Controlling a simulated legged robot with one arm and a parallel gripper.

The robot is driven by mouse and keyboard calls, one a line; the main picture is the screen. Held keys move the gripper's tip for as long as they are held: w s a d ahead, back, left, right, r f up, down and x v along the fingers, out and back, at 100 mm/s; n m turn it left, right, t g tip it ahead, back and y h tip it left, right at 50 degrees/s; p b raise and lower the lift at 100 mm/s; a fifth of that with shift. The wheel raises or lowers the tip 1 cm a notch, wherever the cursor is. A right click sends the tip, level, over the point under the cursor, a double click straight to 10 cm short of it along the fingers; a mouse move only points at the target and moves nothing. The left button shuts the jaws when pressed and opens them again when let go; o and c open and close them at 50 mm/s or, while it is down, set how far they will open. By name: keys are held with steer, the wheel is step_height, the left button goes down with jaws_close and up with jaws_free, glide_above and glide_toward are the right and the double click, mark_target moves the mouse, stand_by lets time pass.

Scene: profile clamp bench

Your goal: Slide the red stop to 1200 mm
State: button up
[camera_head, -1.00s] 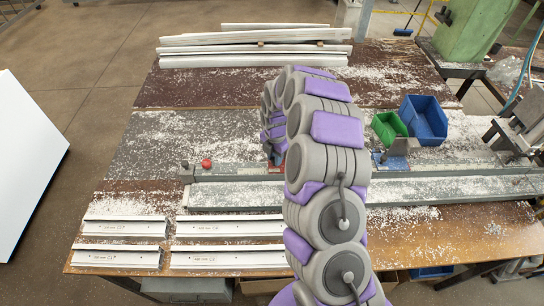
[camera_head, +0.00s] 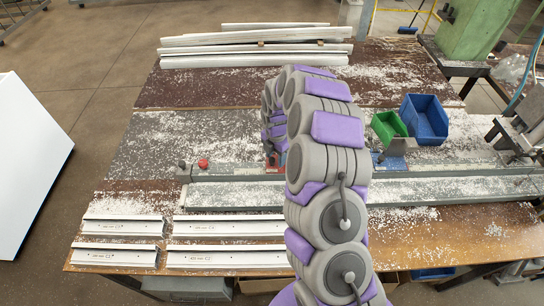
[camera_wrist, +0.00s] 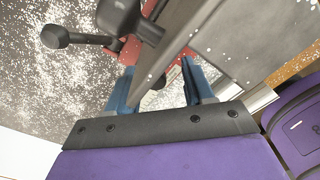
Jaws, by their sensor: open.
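The red stop (camera_head: 281,169) sits on the grey rail and is mostly hidden behind my arm in the head view. In the wrist view the red stop (camera_wrist: 133,50) shows as a red body with dark knobbed levers and a grey plate. My gripper (camera_head: 273,150) is down at the stop, its tips partly hidden by the arm. In the wrist view the two blue fingers of my gripper (camera_wrist: 160,88) are open, with the grey plate passing between them. I cannot tell whether either finger touches it. No scale reading is legible.
A red knob (camera_head: 203,163) stands near the rail's left end. A blue stop (camera_head: 391,161) is to the right, near green (camera_head: 388,127) and blue (camera_head: 425,118) bins. White profiles (camera_head: 122,226) lie in front; long ones (camera_head: 255,62) lie behind. White chips litter the bench.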

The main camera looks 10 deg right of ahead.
steer(key=shift+a+r, duration=1.55)
steer(key=shift+r, duration=6.9)
steer(key=s+a+r+m+b, duration=0.1)
steer(key=s+r+m, duration=0.3)
steer(key=s, duration=0.5)
steer(key=s+a+r+m+b, duration=0.1)
steer(key=s+m+b, duration=0.1)
steer(key=s+m, duration=0.5)
steer(key=s+d+f+m+g+b, duration=0.1)
steer(key=s+d+f+m, duration=0.1)
steer(key=s+m, duration=0.5)
steer(key=s+d+f+m+b, duration=0.1)
steer(key=s+m, duration=0.5)
steer(key=s, duration=1.3)
steer(key=shift+s+d+f+m+g+b, duration=0.15)
steer(key=shift+d+f+m+g+b, duration=0.25)
steer(key=shift+f+b, duration=0.3)
